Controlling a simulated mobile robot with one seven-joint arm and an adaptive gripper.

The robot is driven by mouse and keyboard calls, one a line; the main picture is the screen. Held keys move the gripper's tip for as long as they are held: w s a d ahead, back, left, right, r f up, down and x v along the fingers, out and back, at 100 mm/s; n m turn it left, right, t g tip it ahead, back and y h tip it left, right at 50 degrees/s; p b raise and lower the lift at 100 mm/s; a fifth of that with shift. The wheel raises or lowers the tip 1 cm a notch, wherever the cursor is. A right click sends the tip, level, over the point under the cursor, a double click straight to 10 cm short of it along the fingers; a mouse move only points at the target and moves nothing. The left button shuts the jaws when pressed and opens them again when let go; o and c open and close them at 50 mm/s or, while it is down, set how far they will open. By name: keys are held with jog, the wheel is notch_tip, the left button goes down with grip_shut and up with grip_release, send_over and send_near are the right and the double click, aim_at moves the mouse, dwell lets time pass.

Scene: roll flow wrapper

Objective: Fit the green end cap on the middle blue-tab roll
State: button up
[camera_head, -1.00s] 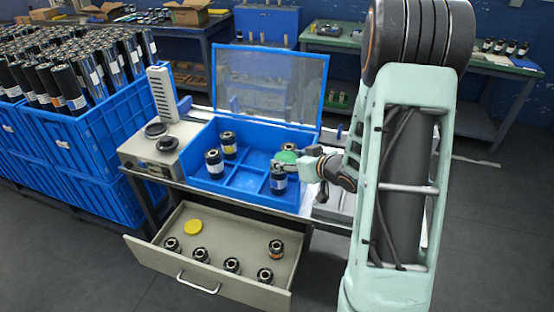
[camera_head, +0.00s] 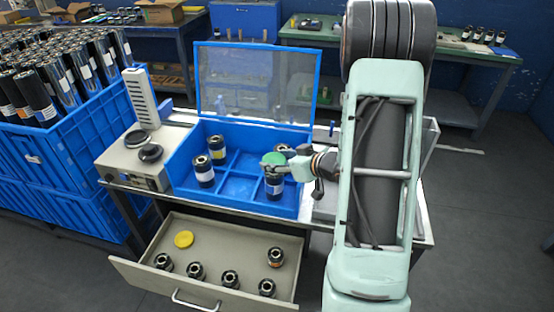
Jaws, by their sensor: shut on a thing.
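The green end cap (camera_head: 274,158) is held in my gripper (camera_head: 276,164), which is shut on it above the blue box. A dark roll with a pale, bluish band (camera_head: 274,186) stands upright in the front right part of the box, directly under the cap in the picture. Whether the cap touches its top I cannot tell. Another roll (camera_head: 284,149) stands just behind, partly hidden by the cap and gripper. On the left stand a roll with a pale band (camera_head: 204,174) and a yellow-banded roll (camera_head: 217,151). Which is the middle blue-tab roll is not clear.
The blue divided box (camera_head: 238,203) has its clear lid (camera_head: 252,85) raised behind. A grey device (camera_head: 140,165) stands left of it. The open drawer (camera_head: 215,275) below holds several short rolls and a yellow cap (camera_head: 184,239). Blue crates (camera_head: 75,175) fill the left.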

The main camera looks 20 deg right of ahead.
aim_at(277, 174)
jog(key=shift+f+b, duration=1.2)
jog(key=shift+f, duration=0.55)
dwell(0.3)
jog(key=shift+r+p, duration=0.2)
jog(key=shift+p, duration=0.2)
jog(key=shift+r+p, duration=0.45)
jog(key=shift+r, duration=0.05)
jog(key=shift+r+p, duration=0.25)
jog(key=shift+p, duration=0.05)
dwell(0.8)
jog(key=shift+r+p, duration=0.5)
jog(key=shift+r, duration=0.15)
dwell(0.9)
jog(key=o, duration=0.5)
